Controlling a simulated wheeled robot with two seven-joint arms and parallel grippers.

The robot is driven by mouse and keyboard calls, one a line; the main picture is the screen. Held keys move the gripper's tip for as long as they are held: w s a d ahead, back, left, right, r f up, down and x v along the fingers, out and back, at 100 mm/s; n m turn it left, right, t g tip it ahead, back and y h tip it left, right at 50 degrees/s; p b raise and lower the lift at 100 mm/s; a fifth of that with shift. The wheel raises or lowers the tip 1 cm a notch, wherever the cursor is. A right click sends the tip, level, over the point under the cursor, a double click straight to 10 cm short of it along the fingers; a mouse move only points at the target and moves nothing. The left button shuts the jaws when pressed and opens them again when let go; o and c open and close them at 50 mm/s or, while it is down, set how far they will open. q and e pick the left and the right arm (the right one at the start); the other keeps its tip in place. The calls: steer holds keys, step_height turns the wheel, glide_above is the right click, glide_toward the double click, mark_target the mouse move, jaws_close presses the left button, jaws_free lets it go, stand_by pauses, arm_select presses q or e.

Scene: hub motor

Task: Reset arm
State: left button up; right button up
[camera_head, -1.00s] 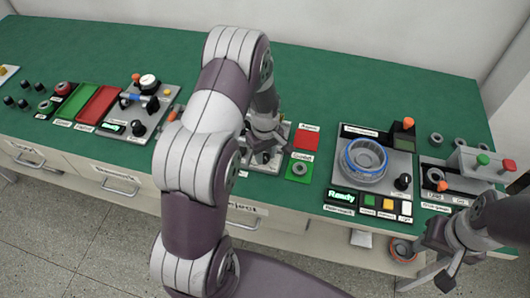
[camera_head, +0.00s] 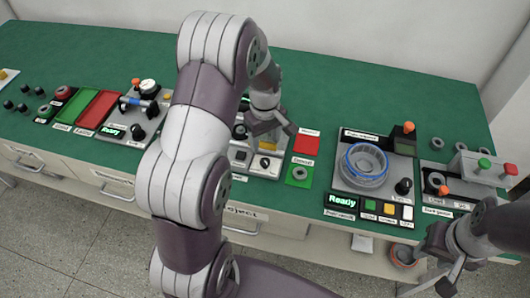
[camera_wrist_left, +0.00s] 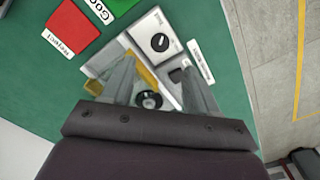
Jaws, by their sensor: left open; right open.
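My left arm spans the middle of the head view, and its gripper (camera_head: 268,126) hangs above the middle station (camera_head: 260,163), a pale panel with a black knob. In the left wrist view the same gripper (camera_wrist_left: 162,75) is open, its two fingers apart over the panel with the knob (camera_wrist_left: 160,42). Nothing shows held between the fingers. My right gripper (camera_head: 440,265) is at the lower right of the head view, off the table's front edge, open and empty.
A station with a blue-ringed hub (camera_head: 365,162) stands right of centre, its display reading Ready. A red pad (camera_head: 306,144) and a green pad (camera_head: 299,175) lie beside my left gripper. Red and green trays (camera_head: 98,108) and small knobs stand at left. The green back (camera_head: 330,90) is clear.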

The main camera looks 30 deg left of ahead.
arm_select(q)
step_height(320, 180, up, 4)
steer(key=shift+f, duration=0.15)
stand_by(0.4)
steer(key=s+d+r+m, duration=0.1)
steer(key=s+d+m, duration=0.3)
steer(key=s+m, duration=0.2)
steer(key=s+d+r+m+t, duration=0.1)
steer(key=s+d+m, duration=0.3)
steer(key=s+m, duration=0.2)
steer(key=shift+s, duration=1.1)
steer(key=shift+s+d, duration=0.1)
